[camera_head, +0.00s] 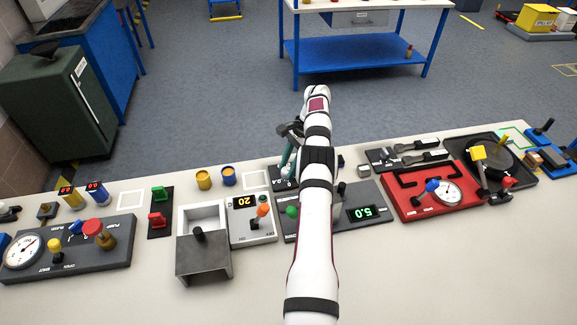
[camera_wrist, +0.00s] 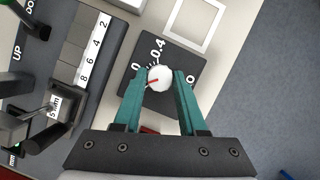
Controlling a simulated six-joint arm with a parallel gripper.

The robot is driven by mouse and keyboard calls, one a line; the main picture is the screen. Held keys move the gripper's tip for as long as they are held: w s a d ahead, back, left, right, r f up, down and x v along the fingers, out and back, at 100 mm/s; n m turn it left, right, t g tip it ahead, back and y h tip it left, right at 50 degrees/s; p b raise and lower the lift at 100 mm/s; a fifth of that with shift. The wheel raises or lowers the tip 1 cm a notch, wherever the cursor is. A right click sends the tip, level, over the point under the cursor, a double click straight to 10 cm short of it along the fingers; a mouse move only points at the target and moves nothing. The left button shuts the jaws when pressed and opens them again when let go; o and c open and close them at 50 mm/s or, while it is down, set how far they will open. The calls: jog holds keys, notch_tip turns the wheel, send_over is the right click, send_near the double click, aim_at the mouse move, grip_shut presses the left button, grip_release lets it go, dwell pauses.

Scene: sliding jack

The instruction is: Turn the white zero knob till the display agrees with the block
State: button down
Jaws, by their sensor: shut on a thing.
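The white zero knob (camera_wrist: 160,76) stands on a small dark plate (camera_wrist: 175,53) marked with 0 and 0.4. A red pointer line on the knob points left, near the 0 side. My gripper (camera_wrist: 160,79) has its teal fingers closed on either side of the knob. In the head view, the gripper's teal fingers (camera_head: 287,158) show left of my arm, and the knob is hidden. The display (camera_head: 366,212) right of my arm reads 5.0 in green. In the wrist view, a piece labelled 5 mm (camera_wrist: 54,107) lies at the left; I cannot tell whether it is the block.
A stepped scale (camera_wrist: 92,45) marked 8, 6, 4, 2 lies left of the knob plate. A red gauge panel (camera_head: 432,205) stands to the right.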

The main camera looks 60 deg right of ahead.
aim_at(283, 172)
jog(key=shift+n, duration=0.3)
dwell(0.4)
jog(key=shift+c, duration=2.3)
grip_release()
notch_tip(283, 172, up, 4)
jog(key=s+r, duration=0.7)
jog(key=s, duration=0.4)
jog(key=shift+s+d, duration=0.35)
jog(key=shift+d, duration=0.05)
